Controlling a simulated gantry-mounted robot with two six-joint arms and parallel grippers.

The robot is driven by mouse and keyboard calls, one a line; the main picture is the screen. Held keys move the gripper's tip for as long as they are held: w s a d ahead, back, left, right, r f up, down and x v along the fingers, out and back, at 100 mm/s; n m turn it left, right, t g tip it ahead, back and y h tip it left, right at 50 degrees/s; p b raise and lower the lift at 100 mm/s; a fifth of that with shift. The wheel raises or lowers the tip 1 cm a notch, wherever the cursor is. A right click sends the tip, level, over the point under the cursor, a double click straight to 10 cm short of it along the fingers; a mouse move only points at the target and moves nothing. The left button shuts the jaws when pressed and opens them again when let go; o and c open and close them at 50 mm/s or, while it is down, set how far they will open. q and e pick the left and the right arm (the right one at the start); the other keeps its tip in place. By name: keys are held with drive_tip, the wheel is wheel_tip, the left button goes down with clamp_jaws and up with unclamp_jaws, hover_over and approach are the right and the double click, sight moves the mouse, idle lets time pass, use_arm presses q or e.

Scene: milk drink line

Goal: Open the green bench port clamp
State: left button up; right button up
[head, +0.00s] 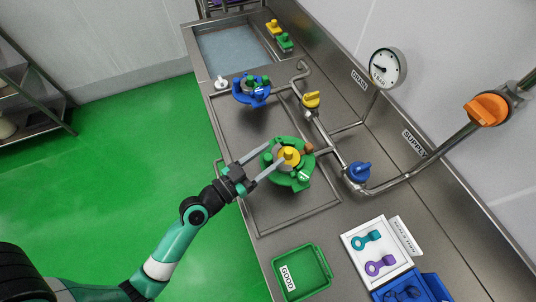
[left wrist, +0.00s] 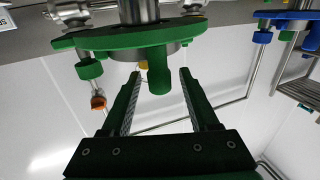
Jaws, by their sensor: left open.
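The green bench port clamp (head: 290,178) is a green ring-shaped fitting with a yellow-topped centre, on the steel bench in the head view. In the left wrist view its green plate (left wrist: 100,40) fills the top, with a green cylindrical knob (left wrist: 159,80) projecting from it. My left gripper (head: 274,154) is open at the clamp's left side. In the left wrist view its two fingers (left wrist: 160,73) lie either side of the knob, with gaps visible on both sides. Whether the clamp is latched is hard to tell. My right gripper is in neither view.
A blue clamp (head: 252,96) sits farther back on the bench. Steel pipes carry a yellow valve (head: 311,100) and a blue valve (head: 358,172) on the right. A green tray (head: 322,268) labelled GOOD and a white tray (head: 351,240) with gaskets are in front.

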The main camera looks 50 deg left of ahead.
use_arm(q)
clamp_jaws()
idle(1.3)
